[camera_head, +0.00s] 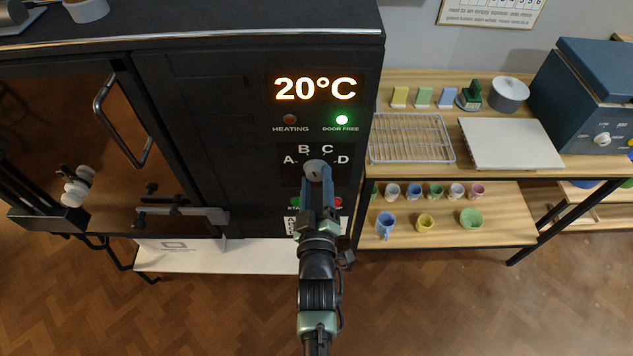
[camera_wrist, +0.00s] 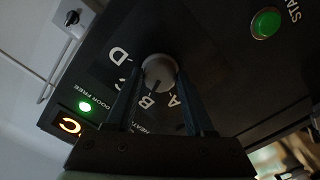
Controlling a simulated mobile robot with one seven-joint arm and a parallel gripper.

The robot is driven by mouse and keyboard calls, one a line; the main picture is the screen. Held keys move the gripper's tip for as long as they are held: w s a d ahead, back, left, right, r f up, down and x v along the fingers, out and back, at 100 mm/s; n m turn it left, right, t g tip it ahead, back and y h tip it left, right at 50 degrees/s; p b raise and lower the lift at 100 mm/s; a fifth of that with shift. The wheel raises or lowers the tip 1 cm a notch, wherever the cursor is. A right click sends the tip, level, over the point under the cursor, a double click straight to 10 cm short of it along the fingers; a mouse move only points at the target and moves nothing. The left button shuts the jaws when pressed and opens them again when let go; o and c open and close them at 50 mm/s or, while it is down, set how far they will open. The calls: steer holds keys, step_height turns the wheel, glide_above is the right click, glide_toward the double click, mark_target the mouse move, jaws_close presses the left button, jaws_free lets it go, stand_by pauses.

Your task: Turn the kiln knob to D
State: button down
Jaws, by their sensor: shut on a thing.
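The kiln knob (camera_head: 315,166) is a round grey dial on the dark kiln front, with the letters A, B, C and D in an arc around it. In the wrist view the knob (camera_wrist: 158,68) shows a dark pointer mark that appears to point toward B. My gripper (camera_head: 318,182) reaches up to the knob from below. In the wrist view its two dark fingers (camera_wrist: 162,84) lie on either side of the knob and are shut on it. The lower part of the dial is partly hidden by the fingers in the head view.
The kiln display (camera_head: 315,89) reads 20°C, and the green DOOR FREE light (camera_head: 342,120) is lit. A green START button (camera_wrist: 266,23) sits near the knob. A wooden shelf table (camera_head: 585,165) with a wire rack (camera_head: 411,138) and cups stands at right.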

steer(key=m+b, duration=0.2)
steer(key=m, duration=0.3)
steer(key=shift+f+b, duration=0.15)
steer(key=shift+b, duration=0.15)
steer(key=m+b, duration=0.1)
steer(key=m, duration=0.2)
steer(key=shift+m, duration=0.4)
steer(key=m+b, duration=0.1)
steer(key=m, duration=0.3)
steer(key=shift+m, duration=2.1)
steer(key=shift+a, duration=0.1)
steer(key=shift+c, duration=1.4)
jaws_free()
steer(key=shift+s, duration=0.1)
